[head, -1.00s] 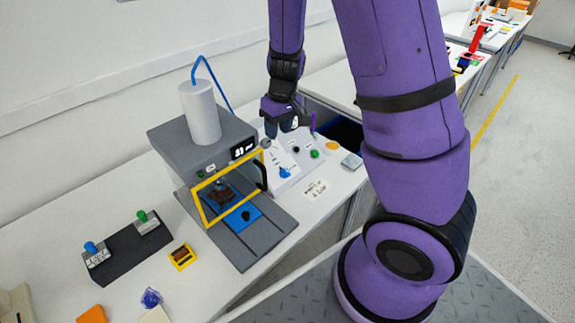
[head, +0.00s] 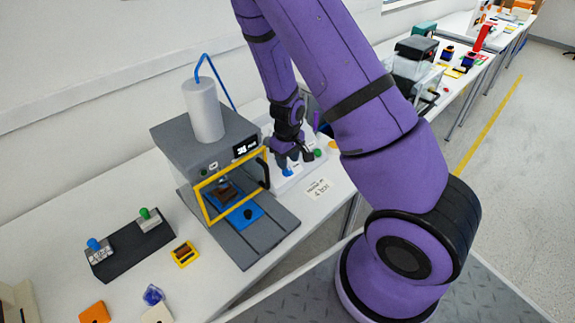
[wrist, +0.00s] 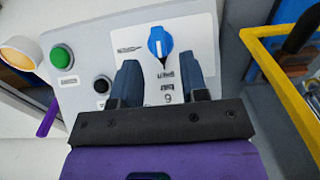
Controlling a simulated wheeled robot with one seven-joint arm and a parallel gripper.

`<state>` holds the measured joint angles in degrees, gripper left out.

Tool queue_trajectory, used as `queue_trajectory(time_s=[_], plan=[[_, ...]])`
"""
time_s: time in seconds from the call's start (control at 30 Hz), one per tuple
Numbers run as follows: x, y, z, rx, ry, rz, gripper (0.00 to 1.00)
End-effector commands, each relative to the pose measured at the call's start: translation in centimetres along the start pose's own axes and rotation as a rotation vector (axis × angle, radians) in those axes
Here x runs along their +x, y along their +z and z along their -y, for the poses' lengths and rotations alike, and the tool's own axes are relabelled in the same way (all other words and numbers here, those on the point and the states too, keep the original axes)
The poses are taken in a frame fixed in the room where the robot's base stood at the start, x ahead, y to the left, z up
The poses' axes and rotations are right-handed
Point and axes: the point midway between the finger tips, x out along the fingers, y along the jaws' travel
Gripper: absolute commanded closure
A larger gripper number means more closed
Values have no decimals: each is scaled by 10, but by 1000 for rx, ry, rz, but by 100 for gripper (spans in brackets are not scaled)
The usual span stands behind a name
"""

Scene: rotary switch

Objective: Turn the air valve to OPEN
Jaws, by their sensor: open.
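The air valve is a blue rotary knob (wrist: 160,43) with a white pointer mark, on a white label plate of a light grey panel. In the head view the knob (head: 288,171) shows just below my gripper. My gripper (wrist: 168,70) is open, its two dark fingers apart, pointing at the panel. In the wrist view the knob lies beyond the fingertips, between them in width and nearer the left-right middle; I see no contact. The gripper also shows in the head view (head: 294,160). The label text is too small and turned to read surely.
A green button (wrist: 62,56) and a black button (wrist: 102,85) sit beside the knob on the panel. The grey press machine (head: 205,145) with its yellow-framed guard (head: 236,186) stands close to the left of my gripper. A paper card (head: 318,189) lies in front of the panel.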

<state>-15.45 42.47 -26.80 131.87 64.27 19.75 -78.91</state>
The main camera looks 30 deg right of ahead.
Motion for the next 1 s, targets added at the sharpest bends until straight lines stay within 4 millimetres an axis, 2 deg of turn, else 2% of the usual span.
queue_trajectory(time_s=[0.1,0.23,0.6,0.77,0.8,1.0], plan=[[15,0,0,2,-1,1,60],[24,0,0,0,0,1,60],[27,0,0,0,0,0,60],[27,0,0,0,0,0,96],[27,0,0,0,0,0,100],[28,1,0,0,0,2,100]])
